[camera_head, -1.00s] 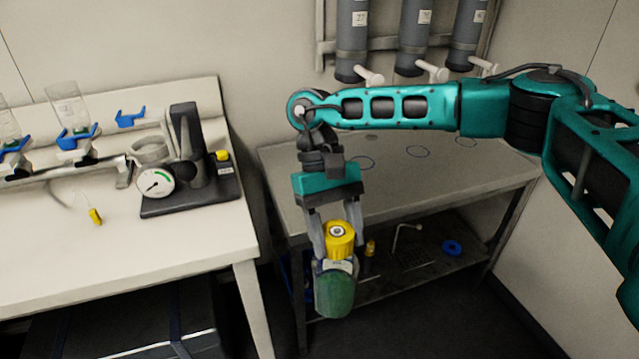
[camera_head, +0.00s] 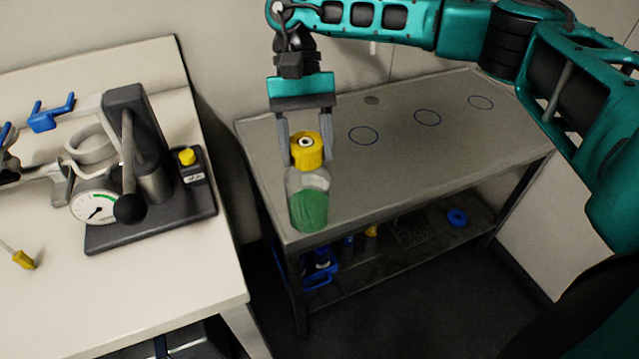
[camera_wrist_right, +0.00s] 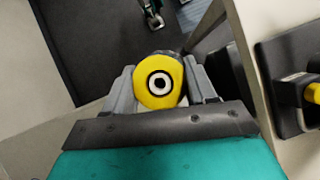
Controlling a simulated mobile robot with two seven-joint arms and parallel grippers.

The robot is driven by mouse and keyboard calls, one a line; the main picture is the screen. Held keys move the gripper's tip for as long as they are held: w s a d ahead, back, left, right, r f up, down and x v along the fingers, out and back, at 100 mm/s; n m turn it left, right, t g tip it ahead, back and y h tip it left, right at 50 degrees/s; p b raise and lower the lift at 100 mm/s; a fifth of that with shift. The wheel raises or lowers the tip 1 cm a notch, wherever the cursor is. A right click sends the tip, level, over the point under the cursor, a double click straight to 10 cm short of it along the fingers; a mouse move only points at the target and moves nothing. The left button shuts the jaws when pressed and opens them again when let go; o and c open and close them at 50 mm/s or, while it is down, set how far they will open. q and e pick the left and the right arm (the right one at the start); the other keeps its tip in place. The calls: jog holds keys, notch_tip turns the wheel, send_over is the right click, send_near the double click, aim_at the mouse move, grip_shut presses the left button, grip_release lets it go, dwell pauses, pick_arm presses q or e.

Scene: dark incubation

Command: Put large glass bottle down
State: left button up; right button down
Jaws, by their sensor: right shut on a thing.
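The large glass bottle (camera_head: 308,205) has a yellow cap and green contents. My right gripper (camera_head: 305,150) is shut on it around the cap and neck, and the bottle hangs upright below the fingers. In the head view the bottle appears over the near left part of the grey metal table (camera_head: 390,178). I cannot tell whether its base touches the table. In the right wrist view the yellow cap (camera_wrist_right: 160,82) sits between the two grey fingers.
A lower shelf holds a blue crate (camera_head: 320,268) and a blue ring (camera_head: 457,217). A white bench with a gauge (camera_head: 96,207) and black stand stands left.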

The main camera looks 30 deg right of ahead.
jog(key=w+m, duration=0.1)
jog(key=w+r+m+y+b, duration=0.1)
jog(key=m, duration=0.1)
jog(key=w+r+m+t+y, duration=0.1)
jog(key=w+m, duration=0.1)
jog(key=shift+b, duration=0.3)
jog(key=w+d+r+m+t+b, duration=0.35)
jog(key=r+m+t, duration=0.2)
jog(key=m, duration=0.55)
jog(key=w+d+r+m+t+b, duration=0.35)
jog(key=w+d+r+m, duration=0.2)
jog(key=m, duration=0.45)
pick_arm(q)
notch_tip(320, 180, down, 8)
jog(key=w+d+h+b, duration=0.1)
jog(key=d+b, duration=0.2)
jog(key=shift+w+f, duration=0.25)
jog(key=shift+w, duration=0.05)
pick_arm(e)
notch_tip(320, 180, down, 20)
jog(key=t, duration=0.1)
jog(key=shift+s+m+h, duration=0.3)
jog(key=shift+s, duration=0.1)
jog(key=shift+c, duration=1.7)
grip_release()
jog(key=shift+f, duration=0.1)
